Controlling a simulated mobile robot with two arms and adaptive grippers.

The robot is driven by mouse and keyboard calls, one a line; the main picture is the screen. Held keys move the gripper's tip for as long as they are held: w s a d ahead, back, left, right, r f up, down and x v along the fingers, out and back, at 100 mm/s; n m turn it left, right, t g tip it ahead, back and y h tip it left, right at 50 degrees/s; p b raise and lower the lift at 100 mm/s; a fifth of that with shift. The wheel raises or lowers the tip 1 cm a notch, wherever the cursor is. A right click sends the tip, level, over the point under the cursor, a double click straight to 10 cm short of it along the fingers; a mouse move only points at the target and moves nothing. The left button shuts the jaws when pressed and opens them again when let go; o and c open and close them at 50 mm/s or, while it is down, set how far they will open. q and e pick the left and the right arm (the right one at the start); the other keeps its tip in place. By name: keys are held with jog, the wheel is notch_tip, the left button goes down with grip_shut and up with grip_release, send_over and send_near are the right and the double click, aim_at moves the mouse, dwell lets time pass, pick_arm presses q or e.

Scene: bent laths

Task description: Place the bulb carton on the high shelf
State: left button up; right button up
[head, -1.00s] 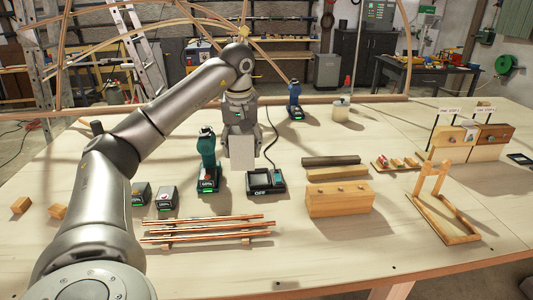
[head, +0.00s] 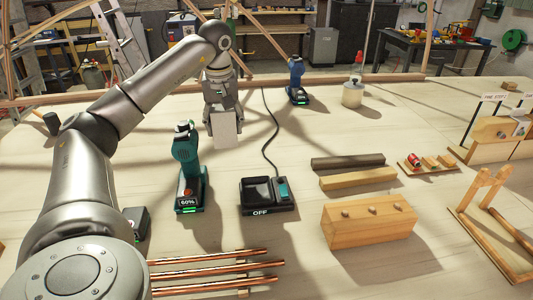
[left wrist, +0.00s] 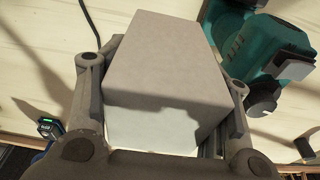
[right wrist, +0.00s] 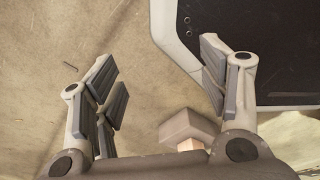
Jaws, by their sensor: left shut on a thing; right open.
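The bulb carton, a plain pale grey box (head: 225,131), is in my left gripper (head: 222,106) in the head view. It hangs upright over the middle of the bench, behind the teal drill. In the left wrist view the carton (left wrist: 165,70) fills the space between the two fingers of my left gripper (left wrist: 165,95), which is shut on it. My right gripper (right wrist: 160,95) shows only in the right wrist view, open with nothing held. Shelving (head: 285,13) stands at the back wall, cut by the top edge; I cannot tell which board is the high shelf.
A teal drill (head: 188,165), a charger (head: 267,194) and a wooden block (head: 368,222) stand on the bench. Copper-coloured rods (head: 215,270) lie in front. A blue drill (head: 297,82) and a pot with a bottle (head: 353,92) stand farther back. Bent laths (head: 250,28) cross behind the bench.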

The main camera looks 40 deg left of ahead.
pick_arm(q)
jog(key=w+d+f, duration=0.2)
jog(key=w, duration=0.1)
jog(key=w+d+f+p, duration=0.1)
jog(key=w+d+f, duration=0.1)
jog(key=w+f, duration=0.1)
jog(key=w+d+f+p, duration=0.1)
jog(key=w+f, duration=0.2)
jog(key=w, duration=0.1)
jog(key=shift+d+f, duration=0.1)
jog(key=shift+d, duration=0.3)
jog(key=f, duration=0.2)
jog(key=f+p, duration=0.1)
jog(key=shift+w+d+f, duration=0.2)
jog(key=shift+w+f, duration=0.2)
jog(key=shift+f, duration=0.15)
jog(key=o, duration=1.1)
pick_arm(e)
jog(key=r, duration=0.1)
jog(key=s+r, duration=0.1)
jog(key=r, duration=0.1)
jog(key=shift+s+d, duration=0.2)
jog(key=shift+d, duration=0.1)
